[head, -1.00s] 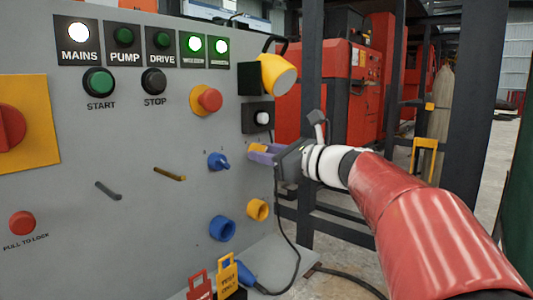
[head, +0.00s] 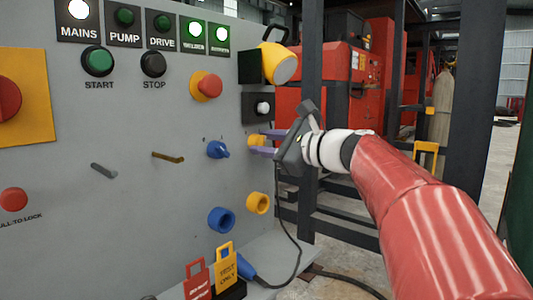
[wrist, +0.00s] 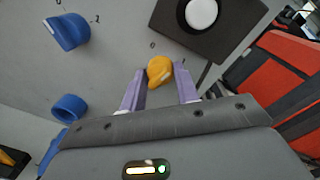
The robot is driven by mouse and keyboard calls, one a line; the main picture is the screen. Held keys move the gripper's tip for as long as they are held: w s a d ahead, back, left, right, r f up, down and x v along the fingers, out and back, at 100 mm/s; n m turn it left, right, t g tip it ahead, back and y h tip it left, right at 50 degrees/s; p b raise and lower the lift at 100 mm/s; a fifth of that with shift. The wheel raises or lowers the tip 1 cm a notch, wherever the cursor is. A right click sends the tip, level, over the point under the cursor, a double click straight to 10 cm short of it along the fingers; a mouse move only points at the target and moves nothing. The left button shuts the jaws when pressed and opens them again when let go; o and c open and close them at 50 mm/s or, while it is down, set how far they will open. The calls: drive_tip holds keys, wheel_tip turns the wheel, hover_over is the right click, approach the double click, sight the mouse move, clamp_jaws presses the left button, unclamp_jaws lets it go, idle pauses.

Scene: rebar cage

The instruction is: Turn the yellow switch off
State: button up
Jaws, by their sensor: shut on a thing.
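The yellow switch (head: 254,141) is a small knob on the grey panel, below a black box with a white button. In the wrist view the yellow switch (wrist: 160,71) sits between the tips of the purple fingers, with marks "0" and "1" on the panel near it. My gripper (head: 268,143) reaches it from the right, one finger above and one below in the head view. My gripper (wrist: 160,76) is shut on the knob, though small gaps seem to show beside it. I cannot tell the knob's setting clearly.
A blue switch (head: 218,149) is left of the yellow one. Blue (head: 222,219) and yellow (head: 258,203) round sockets are below. A yellow lamp (head: 281,62) and the white-button box (head: 258,107) stick out above. A black cable (head: 284,225) hangs below my gripper.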

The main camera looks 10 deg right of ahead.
drive_tip(key=n+b, duration=0.4)
drive_tip(key=n, duration=0.2)
drive_tip(key=shift+f+h, duration=0.1)
drive_tip(key=shift+h, duration=0.2)
drive_tip(key=n+b, duration=0.3)
drive_tip(key=n, duration=0.1)
drive_tip(key=shift+n+b, duration=0.5)
drive_tip(key=shift+n, duration=0.3)
drive_tip(key=shift+s+r, duration=0.1)
drive_tip(key=shift+r, duration=0.1)
drive_tip(key=o, duration=0.9)
drive_tip(key=shift+o, duration=0.2)
drive_tip(key=v, duration=0.7)
drive_tip(key=shift+s, duration=0.4)
